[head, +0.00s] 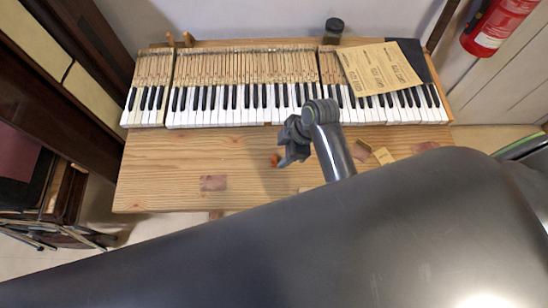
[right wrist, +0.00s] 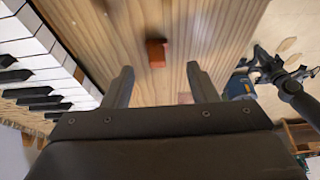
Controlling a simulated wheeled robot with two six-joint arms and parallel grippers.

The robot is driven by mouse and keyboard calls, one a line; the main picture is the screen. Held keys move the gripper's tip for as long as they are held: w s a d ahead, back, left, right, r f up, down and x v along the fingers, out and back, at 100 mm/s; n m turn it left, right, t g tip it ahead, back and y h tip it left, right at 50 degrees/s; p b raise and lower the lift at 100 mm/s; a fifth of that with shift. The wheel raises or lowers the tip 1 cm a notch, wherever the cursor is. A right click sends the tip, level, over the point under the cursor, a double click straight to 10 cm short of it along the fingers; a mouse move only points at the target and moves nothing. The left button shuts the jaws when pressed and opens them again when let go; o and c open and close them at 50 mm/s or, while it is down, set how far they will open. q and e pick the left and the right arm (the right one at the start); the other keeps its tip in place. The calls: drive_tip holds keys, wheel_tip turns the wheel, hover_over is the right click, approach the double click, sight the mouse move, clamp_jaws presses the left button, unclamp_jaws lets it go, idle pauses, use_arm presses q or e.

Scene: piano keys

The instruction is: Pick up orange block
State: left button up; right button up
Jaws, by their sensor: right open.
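The orange block (right wrist: 157,53) lies on the bare wooden table (right wrist: 195,25). In the right wrist view it sits beyond my right gripper (right wrist: 162,84), between the lines of its two spread fingers and not touching them. The gripper is open and empty. In the head view the right gripper (head: 290,152) hangs above the table in front of the keys, and only a small part of the orange block (head: 275,160) shows at its left side.
Piano keys (head: 222,115) run along the back of the table. A brown paper sheet (head: 380,68) lies on their right part, with a dark jar (head: 334,27) behind. Small wooden pieces (head: 384,156) lie right of the gripper. The table's left part is mostly clear.

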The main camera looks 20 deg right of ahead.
sight(274, 157)
drive_tip(key=shift+a+f, duration=0.1)
drive_tip(key=shift+f, duration=0.1)
drive_tip(key=shift+w+a+f, duration=0.15)
drive_tip(key=shift+a+f, duration=0.15)
drive_tip(key=shift+f, duration=0.15)
drive_tip(key=p+x, duration=0.1)
drive_tip(key=x, duration=0.2)
drive_tip(key=shift+w+a, duration=0.1)
drive_tip(key=shift+w, duration=0.1)
drive_tip(key=shift+a+f, duration=0.2)
drive_tip(key=shift+f, duration=0.25)
use_arm(q)
drive_tip(key=shift+s+r, duration=0.45)
drive_tip(key=shift+r, duration=0.1)
drive_tip(key=shift+w, duration=0.15)
use_arm(e)
drive_tip(key=c, duration=1)
